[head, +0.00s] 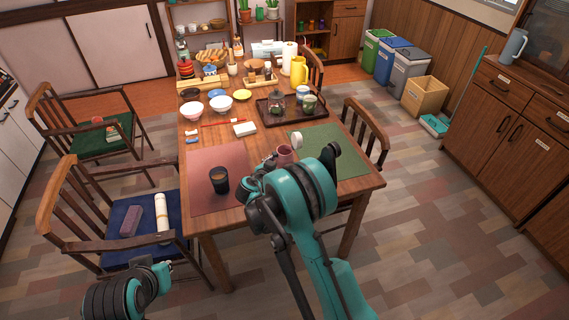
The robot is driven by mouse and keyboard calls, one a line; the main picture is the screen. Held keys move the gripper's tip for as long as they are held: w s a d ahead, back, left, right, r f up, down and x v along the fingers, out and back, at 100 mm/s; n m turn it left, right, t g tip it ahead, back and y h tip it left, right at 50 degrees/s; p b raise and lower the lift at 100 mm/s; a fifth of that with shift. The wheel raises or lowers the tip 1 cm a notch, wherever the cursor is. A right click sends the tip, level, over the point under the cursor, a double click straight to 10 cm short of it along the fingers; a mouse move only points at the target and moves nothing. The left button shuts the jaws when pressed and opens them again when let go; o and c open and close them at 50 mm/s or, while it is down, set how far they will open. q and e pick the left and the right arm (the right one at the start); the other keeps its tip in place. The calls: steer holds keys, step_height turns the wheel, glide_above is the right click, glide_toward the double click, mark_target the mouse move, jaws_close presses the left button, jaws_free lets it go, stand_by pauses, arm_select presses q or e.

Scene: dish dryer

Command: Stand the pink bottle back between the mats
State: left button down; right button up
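A small pink object (285,154), which looks like the pink bottle, shows just past my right gripper, between the pink mat (226,158) and the green mat (345,155). Its lower part is hidden by my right arm, so I cannot tell whether it stands, leans or is held. My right gripper (268,165) is low over the table's near edge beside it; its fingers are mostly hidden by my own wrist. My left gripper (163,270) is at the lower left, away from the table near the blue-seated chair; its finger opening is unclear.
A dark cup (219,180) stands on the pink mat, left of my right gripper. A dark tray (265,113) with jars, bowls (221,104) and a yellow pitcher (299,71) stand farther back. Chairs surround the table (200,226).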

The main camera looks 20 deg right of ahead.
steer(key=shift+s+a+r, duration=0.1)
steer(key=shift+a+r, duration=0.05)
steer(key=shift+r, duration=0.1)
steer(key=p+v, duration=0.4)
steer(key=v, duration=0.7)
steer(key=s+d+r+n+g+y, duration=0.3)
steer(key=s+d+r+n+y, duration=0.25)
steer(key=s+r, duration=0.6)
steer(key=s+a+n+y, duration=0.1)
steer(key=s+n+y, duration=0.2)
steer(key=s, duration=1.4)
steer(key=shift+s+y, duration=0.3)
steer(key=shift+y, duration=0.05)
steer(key=shift+r, duration=0.1)
